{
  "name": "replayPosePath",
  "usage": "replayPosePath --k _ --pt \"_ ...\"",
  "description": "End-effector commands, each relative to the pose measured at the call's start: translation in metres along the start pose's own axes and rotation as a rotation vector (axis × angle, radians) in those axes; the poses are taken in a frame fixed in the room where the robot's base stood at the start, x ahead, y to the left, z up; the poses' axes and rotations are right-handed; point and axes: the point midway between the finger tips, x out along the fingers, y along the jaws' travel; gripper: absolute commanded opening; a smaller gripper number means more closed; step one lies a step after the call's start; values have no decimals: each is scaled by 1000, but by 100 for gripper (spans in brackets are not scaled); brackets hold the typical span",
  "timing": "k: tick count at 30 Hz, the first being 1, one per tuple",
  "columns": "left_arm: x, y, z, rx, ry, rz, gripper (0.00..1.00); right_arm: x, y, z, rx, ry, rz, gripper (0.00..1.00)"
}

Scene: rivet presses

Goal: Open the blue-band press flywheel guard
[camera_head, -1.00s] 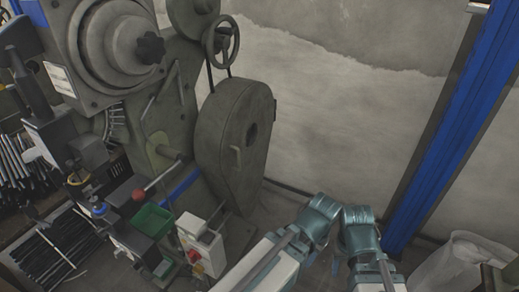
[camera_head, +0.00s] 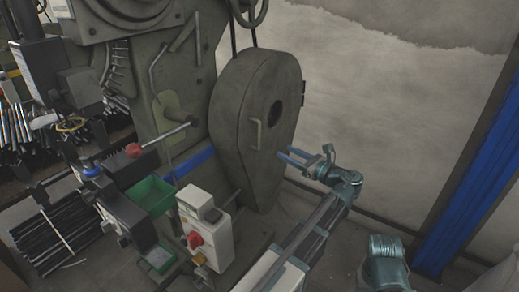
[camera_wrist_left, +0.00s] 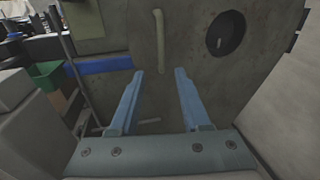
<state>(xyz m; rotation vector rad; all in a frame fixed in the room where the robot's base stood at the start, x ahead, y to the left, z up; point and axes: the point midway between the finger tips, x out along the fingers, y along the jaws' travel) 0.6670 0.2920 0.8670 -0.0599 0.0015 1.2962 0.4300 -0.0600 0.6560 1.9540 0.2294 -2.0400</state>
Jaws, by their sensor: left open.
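The press (camera_head: 185,100) has a blue band (camera_head: 193,163) on its lower body, which also shows in the left wrist view (camera_wrist_left: 103,65). Its flywheel guard (camera_head: 240,110) is a grey-green teardrop cover that sits closed against the press side. A pale bar handle (camera_head: 256,134) stands on the guard's left part, and a dark round hole lies right of it. My left gripper (camera_head: 284,156) is open and empty, just right of and below the handle, apart from it. In the left wrist view the handle (camera_wrist_left: 160,40) is beyond the open fingers (camera_wrist_left: 158,75). My right gripper is out of view.
A white control box (camera_head: 205,228) with a red knob stands before the press, left of my left arm. A blue post (camera_head: 470,170) stands at the right by the wall.

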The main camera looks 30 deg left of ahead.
Motion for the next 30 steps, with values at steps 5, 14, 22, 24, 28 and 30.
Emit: replayPosePath --k 5,14,22,24,28,30 --pt "3 -3 4 45 -38 0 47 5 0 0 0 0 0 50" --pt "31 -3 5 43 -36 4 47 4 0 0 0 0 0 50" --pt "87 -3 7 42 -35 4 47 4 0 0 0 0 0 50" --pt "100 -4 7 42 -35 3 47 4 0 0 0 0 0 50" --pt "119 -3 8 42 -35 2 47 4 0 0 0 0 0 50" --pt "127 -4 8 42 -35 1 47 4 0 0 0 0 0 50"
